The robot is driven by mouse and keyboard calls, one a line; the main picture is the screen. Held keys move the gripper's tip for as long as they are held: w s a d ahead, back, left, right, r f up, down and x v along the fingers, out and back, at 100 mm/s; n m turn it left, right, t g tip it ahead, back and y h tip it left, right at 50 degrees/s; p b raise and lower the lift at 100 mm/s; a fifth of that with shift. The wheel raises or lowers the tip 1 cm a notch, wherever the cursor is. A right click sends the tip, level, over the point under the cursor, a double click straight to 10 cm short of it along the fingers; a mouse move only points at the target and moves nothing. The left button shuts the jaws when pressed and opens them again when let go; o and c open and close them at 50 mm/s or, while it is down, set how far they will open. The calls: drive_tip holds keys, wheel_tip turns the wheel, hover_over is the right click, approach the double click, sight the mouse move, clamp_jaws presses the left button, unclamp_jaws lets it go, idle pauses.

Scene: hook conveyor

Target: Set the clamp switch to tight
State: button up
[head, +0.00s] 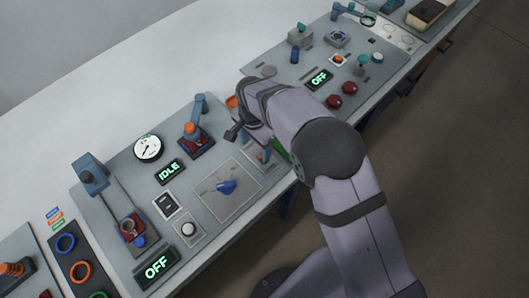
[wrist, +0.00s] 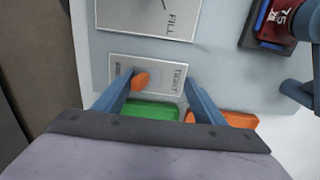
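The clamp switch is a small light plate (wrist: 165,64) in the wrist view, with a TIGHT label at its right end and a label too blurred to read at its left. Its orange lever (wrist: 141,80) is left of the plate's middle, on the side away from TIGHT. My gripper (wrist: 159,77) is open, with its two blue fingers apart over the plate. The lever is between the fingertips, closer to the left finger; I cannot tell whether they touch. In the head view my arm partly hides the switch.
A FILL plate (wrist: 145,18) lies beside the switch in the wrist view. A green block (wrist: 152,110) and an orange block (wrist: 238,119) show near my fingers. A red part marked 75 (wrist: 278,22) is at upper right. The head view shows a blue knob (head: 227,187) and an IDLE display (head: 170,172).

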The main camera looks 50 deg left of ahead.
drive_tip(key=shift+a, duration=0.75)
idle(0.4)
drive_tip(key=shift+d, duration=0.3)
idle(0.4)
wheel_tip(320, 180, up, 7)
drive_tip(key=p, duration=0.4)
drive_tip(key=shift+p, duration=0.3)
